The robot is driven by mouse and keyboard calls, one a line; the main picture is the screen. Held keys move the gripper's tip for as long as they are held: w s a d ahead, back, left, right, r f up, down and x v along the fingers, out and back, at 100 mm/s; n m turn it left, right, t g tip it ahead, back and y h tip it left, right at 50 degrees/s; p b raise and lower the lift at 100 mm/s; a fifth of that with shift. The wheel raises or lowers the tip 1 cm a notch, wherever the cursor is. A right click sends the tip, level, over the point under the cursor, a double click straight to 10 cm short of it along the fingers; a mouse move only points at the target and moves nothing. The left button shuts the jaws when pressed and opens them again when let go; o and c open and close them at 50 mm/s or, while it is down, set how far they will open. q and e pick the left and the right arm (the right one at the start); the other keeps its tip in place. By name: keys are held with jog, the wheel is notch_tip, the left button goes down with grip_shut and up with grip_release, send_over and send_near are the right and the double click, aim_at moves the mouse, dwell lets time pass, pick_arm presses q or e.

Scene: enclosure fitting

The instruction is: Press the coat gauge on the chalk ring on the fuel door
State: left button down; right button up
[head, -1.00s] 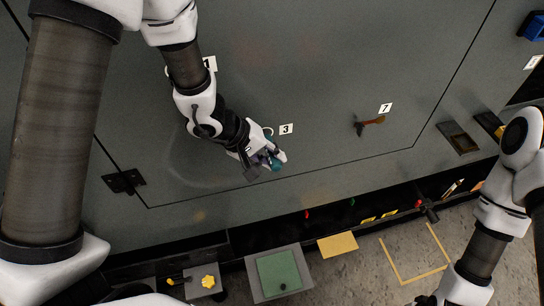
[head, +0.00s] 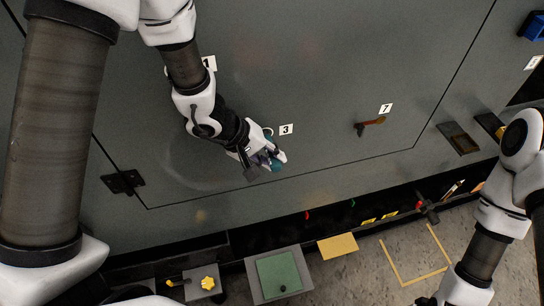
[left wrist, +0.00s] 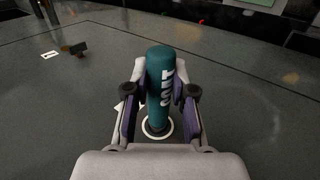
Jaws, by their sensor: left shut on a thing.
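The coat gauge is a teal cylinder with white lettering, and it shows in the left wrist view (left wrist: 160,85) and in the head view (head: 276,165). My left gripper (head: 270,158) is shut on it, with purple-lined fingers on both sides in the left wrist view (left wrist: 160,95). The chalk ring (left wrist: 146,132) is a white circle on the grey fuel door (head: 320,80). In the left wrist view it shows around the gauge's lower end, partly hidden by the gauge. I cannot tell whether the gauge touches the door. My right gripper is out of view.
A label 3 (head: 286,129) is beside my left gripper. An orange-brown handle (head: 371,122) sticks out near label 7 (head: 386,108). A black hinge (head: 123,181) is at the door's left edge. Below are a green pad (head: 280,273), a yellow knob (head: 208,283) and a tan plate (head: 338,245).

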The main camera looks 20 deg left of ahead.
pick_arm(q)
jog(key=shift+w, duration=0.1)
jog(key=shift+s+d+f+b, duration=0.25)
jog(key=shift+s+b, duration=0.2)
jog(key=shift+b, duration=0.35)
jog(key=shift+s+d+b, duration=0.2)
jog(key=shift+s+b, duration=0.1)
jog(key=shift+b, duration=0.1)
jog(key=s+d+b, duration=0.2)
jog(key=s, duration=0.1)
jog(key=s+d+b, duration=0.1)
jog(key=shift+s+r, duration=0.2)
jog(key=shift+r, duration=0.05)
dwell(0.7)
